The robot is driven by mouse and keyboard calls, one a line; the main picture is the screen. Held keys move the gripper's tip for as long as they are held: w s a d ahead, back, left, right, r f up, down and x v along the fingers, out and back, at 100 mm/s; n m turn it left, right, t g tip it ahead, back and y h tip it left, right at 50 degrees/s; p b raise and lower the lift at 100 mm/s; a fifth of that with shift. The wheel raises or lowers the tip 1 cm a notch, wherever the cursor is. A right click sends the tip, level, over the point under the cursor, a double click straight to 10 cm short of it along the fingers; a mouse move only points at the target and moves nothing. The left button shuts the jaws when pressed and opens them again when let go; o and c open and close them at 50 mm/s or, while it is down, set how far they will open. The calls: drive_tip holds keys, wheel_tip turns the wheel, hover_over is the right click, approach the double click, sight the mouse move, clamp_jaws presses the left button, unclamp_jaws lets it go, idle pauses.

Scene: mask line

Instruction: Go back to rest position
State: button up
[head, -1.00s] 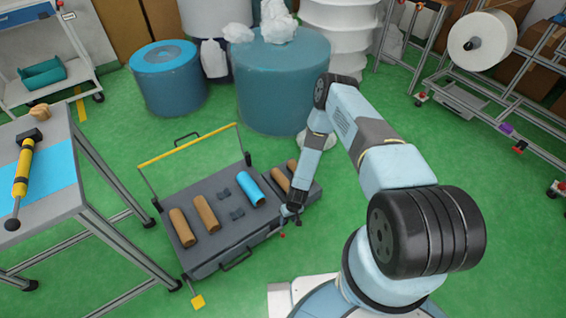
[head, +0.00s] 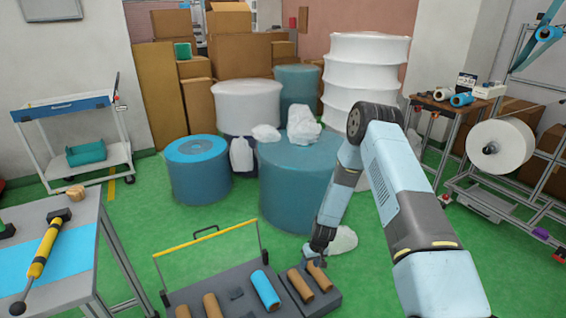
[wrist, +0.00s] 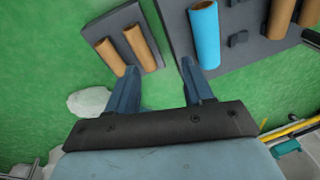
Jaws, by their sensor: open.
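My gripper (head: 318,258) is at the back edge of a small dark tray (head: 335,298) in the head view. In the wrist view my two blue fingers (wrist: 160,78) are spread apart with nothing between them. The small tray also shows in the wrist view (wrist: 133,33), with two brown tubes (wrist: 142,45) on it beyond the left finger. A blue tube (wrist: 204,35) lies on the larger dark cart top (wrist: 178,30), beyond the right finger. The fingers appear clear of the tubes.
The cart's yellow handle (head: 205,240) stands behind the larger top. A workbench (head: 95,235) with a yellow-handled tool (head: 43,253) is at left. Big blue rolls (head: 295,180) stand behind my arm. A roll rack (head: 480,190) is at right.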

drive_tip(key=w+d+r+t, duration=0.1)
drive_tip(key=w+r, duration=0.1)
drive_tip(key=r, duration=0.9)
drive_tip(key=w+d+r, duration=0.2)
drive_tip(key=r, duration=1)
drive_tip(key=s+d+r+m+t+h, duration=0.1)
drive_tip(key=s+d+r, duration=0.15)
drive_tip(key=r, duration=0.85)
drive_tip(key=s+d+r, duration=0.1)
drive_tip(key=s+r, duration=0.3)
drive_tip(key=r, duration=0.7)
drive_tip(key=s+d+r+m+t+h, duration=0.1)
drive_tip(key=s+d+r, duration=0.1)
drive_tip(key=s+r, duration=0.75)
drive_tip(key=s+d+r+m+t, duration=0.1)
drive_tip(key=s+d+r, duration=0.1)
drive_tip(key=s+r, duration=0.8)
drive_tip(key=s+d+r+t, duration=0.1)
drive_tip(key=s+d, duration=0.1)
drive_tip(key=s, duration=0.9)
drive_tip(key=shift+s+r+m, duration=0.15)
drive_tip(key=shift+m, duration=0.25)
